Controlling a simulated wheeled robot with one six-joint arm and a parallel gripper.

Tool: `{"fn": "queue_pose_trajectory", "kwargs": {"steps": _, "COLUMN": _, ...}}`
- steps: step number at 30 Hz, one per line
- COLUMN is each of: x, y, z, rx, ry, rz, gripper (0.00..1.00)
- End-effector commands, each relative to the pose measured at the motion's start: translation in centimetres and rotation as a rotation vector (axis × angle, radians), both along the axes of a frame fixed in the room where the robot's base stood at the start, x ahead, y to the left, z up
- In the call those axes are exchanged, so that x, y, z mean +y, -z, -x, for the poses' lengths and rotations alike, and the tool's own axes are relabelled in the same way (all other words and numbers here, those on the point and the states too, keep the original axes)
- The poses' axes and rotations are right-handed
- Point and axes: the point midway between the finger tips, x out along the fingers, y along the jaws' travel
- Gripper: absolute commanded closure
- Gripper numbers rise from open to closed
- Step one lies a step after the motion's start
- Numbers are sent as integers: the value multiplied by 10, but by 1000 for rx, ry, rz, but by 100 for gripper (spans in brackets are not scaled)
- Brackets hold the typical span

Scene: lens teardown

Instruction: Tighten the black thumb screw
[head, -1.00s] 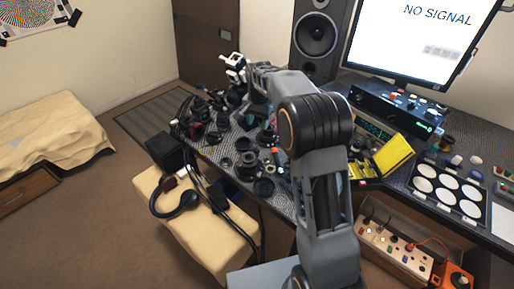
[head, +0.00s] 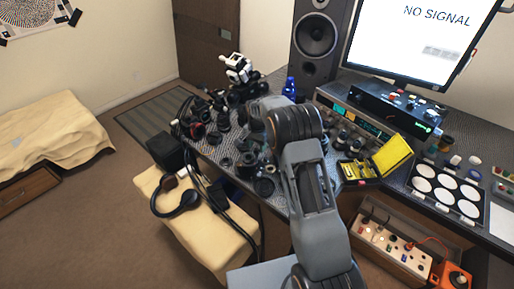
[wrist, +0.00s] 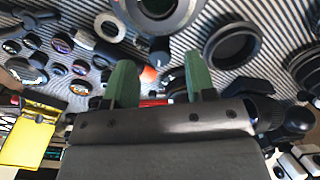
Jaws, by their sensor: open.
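My gripper (wrist: 158,72) shows in the wrist view as two green fingers standing well apart, open with nothing held between them. A small black knob (wrist: 160,51), which looks like the black thumb screw, lies just beyond and between the fingertips, apart from both. It sits at the lower edge of a large grey ring-shaped lens part (wrist: 158,12) cut off by the top of the picture. In the head view my arm hides the gripper, and I cannot make out the screw there.
An orange ball-like thing (wrist: 148,75) shows between the fingers. A black ring (wrist: 230,45) lies to the right, and several small lenses lie to the left. A yellow case (wrist: 30,132) is at lower left; it stands open in the head view (head: 392,154). The desk is crowded.

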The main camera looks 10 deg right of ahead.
Motion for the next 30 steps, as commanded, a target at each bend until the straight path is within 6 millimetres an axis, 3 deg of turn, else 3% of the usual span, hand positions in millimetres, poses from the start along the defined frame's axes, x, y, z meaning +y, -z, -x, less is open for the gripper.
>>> {"fn": "queue_pose_trajectory", "kwargs": {"steps": 6, "x": 0, "y": 16, "z": 0, "rx": 0, "ry": -1, "rz": 0, "gripper": 50}}
{"fn": "queue_pose_trajectory", "kwargs": {"steps": 17, "x": 0, "y": 19, "z": 0, "rx": 0, "ry": -1, "rz": 0, "gripper": 50}}
{"fn": "queue_pose_trajectory", "kwargs": {"steps": 30, "x": 0, "y": 19, "z": 0, "rx": 0, "ry": -1, "rz": 0, "gripper": 91}}
